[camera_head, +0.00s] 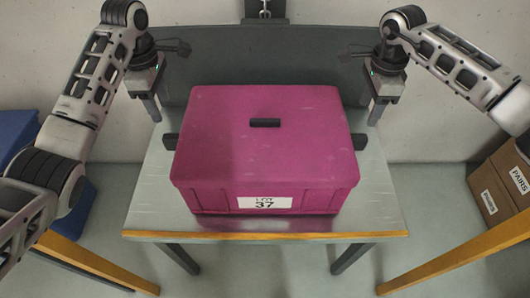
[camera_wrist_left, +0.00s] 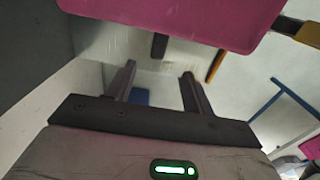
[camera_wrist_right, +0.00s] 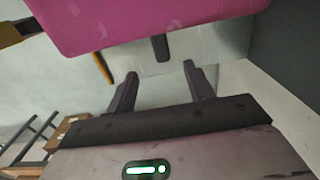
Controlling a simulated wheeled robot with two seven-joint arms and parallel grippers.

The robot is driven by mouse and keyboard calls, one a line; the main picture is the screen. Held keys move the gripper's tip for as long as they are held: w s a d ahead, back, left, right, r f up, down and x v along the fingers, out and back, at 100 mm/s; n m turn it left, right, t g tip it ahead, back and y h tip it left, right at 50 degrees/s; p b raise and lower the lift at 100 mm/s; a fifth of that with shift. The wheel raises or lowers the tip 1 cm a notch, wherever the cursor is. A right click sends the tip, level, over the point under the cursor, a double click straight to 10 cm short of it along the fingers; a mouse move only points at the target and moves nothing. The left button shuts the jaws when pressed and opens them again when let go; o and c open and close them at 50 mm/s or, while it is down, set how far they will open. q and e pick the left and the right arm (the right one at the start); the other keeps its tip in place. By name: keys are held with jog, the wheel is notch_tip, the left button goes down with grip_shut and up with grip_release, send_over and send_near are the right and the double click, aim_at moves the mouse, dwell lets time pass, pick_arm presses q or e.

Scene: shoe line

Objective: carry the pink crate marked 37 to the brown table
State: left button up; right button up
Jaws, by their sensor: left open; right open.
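The pink crate (camera_head: 262,150) stands upright in the middle of a grey table (camera_head: 385,205) in the head view. Its front label reads LOT 37, and its closed lid has a dark handle (camera_head: 264,122). Dark side handles stick out at its left (camera_head: 170,142) and right (camera_head: 359,141). My left gripper (camera_head: 154,108) is open and empty, just beyond the crate's left side. My right gripper (camera_head: 375,112) is open and empty, just beyond its right side. The crate's edge also shows in the left wrist view (camera_wrist_left: 200,18) and right wrist view (camera_wrist_right: 140,20), apart from the fingers.
A dark panel (camera_head: 230,65) stands behind the table. A blue bin (camera_head: 18,132) is at the far left. Cardboard boxes (camera_head: 495,190) marked PAIRS are at the right. Orange-brown edges (camera_head: 455,255) cross both lower corners. Grey floor shows around the table.

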pick_arm(q)
notch_tip(320, 180, down, 16)
jog(key=shift+r, duration=0.2)
pick_arm(e)
notch_tip(320, 180, down, 16)
jog(key=shift+r, duration=0.15)
pick_arm(q)
grip_shut()
pick_arm(e)
grip_shut()
pick_arm(q)
jog(key=shift+w+r, duration=0.1)
pick_arm(e)
jog(key=shift+w+r, duration=0.1)
jog(key=shift+r, duration=0.05)
